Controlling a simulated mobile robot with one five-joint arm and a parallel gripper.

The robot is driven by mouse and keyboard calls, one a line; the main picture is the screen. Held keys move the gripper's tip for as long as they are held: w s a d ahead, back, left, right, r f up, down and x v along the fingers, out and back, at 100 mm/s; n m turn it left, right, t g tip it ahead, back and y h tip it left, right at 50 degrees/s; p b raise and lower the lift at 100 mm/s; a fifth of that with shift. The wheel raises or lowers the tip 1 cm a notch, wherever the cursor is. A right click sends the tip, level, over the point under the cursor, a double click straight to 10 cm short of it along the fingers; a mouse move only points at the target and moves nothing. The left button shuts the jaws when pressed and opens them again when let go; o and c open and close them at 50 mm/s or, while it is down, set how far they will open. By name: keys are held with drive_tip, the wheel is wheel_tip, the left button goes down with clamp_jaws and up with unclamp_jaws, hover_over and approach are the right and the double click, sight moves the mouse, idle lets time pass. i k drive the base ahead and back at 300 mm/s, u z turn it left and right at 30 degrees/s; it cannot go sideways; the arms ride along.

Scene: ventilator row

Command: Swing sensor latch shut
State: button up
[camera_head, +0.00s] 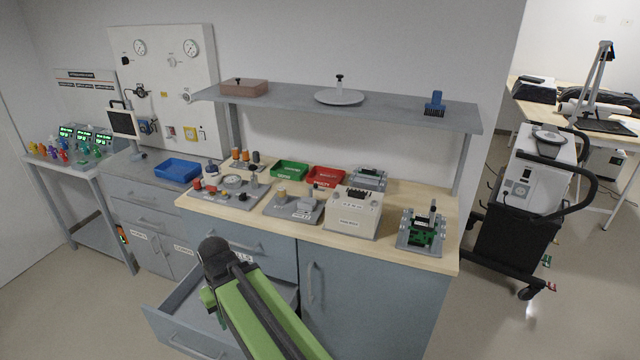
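I cannot pick out the sensor latch for certain at this size. A grey plate (278,212) on the wooden worktop carries a tan cylinder and a small grey block. To its right stands a pale box-shaped unit (353,212) with a dark slot on top. Farther right, a green circuit board (423,231) sits in a grey fixture with an upright post. My green and black arm rises from the bottom edge. Its dark end, with my gripper (213,248), is in front of the worktop's left part, apart from these units. Its fingers cannot be made out.
A drawer (180,338) stands open below my arm. A left grey plate (215,194) carries red knobs and a gauge. Green (289,169) and red (325,177) bins stand behind. A grey shelf (385,106) overhangs the worktop (440,258). A black cart (515,240) stands right.

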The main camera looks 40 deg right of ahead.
sight(315, 186)
drive_tip(key=z, duration=0.05)
drive_tip(key=i, duration=0.9)
drive_tip(key=u, duration=0.1)
